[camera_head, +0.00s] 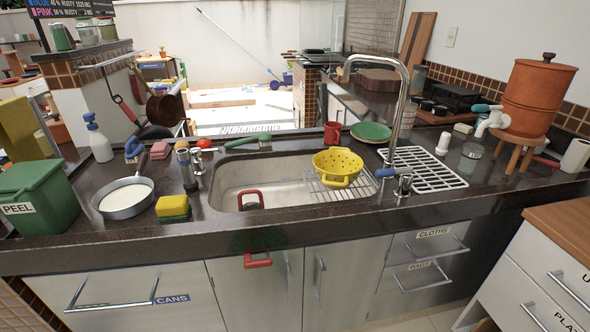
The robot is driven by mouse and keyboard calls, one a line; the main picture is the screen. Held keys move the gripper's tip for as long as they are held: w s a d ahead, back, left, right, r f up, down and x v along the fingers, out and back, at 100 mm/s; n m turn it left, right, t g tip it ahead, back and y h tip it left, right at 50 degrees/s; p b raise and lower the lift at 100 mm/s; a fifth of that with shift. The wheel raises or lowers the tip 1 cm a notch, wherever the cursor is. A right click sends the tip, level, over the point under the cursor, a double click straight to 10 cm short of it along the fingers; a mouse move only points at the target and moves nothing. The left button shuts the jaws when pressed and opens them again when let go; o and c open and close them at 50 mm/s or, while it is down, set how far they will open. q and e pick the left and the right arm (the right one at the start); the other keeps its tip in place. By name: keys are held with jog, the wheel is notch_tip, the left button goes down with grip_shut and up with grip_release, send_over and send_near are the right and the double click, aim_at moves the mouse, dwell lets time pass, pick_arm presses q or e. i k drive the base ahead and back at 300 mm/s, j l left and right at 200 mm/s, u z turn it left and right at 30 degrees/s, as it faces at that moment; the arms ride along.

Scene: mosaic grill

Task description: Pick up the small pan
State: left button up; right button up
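A small round metal pan (123,203) with a pale, whitish inside sits on the dark counter at the left, between a green bin and the sink. A dark handle seems to rise from its far side, near a blue object (134,147). Neither of my grippers is in view, so nothing of mine is seen touching the pan.
The sink (232,176) holds a yellow colander (338,166) on a rack. The counter's front edge is clear.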

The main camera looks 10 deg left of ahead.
aim_at(124, 198)
jog(key=u, duration=1)
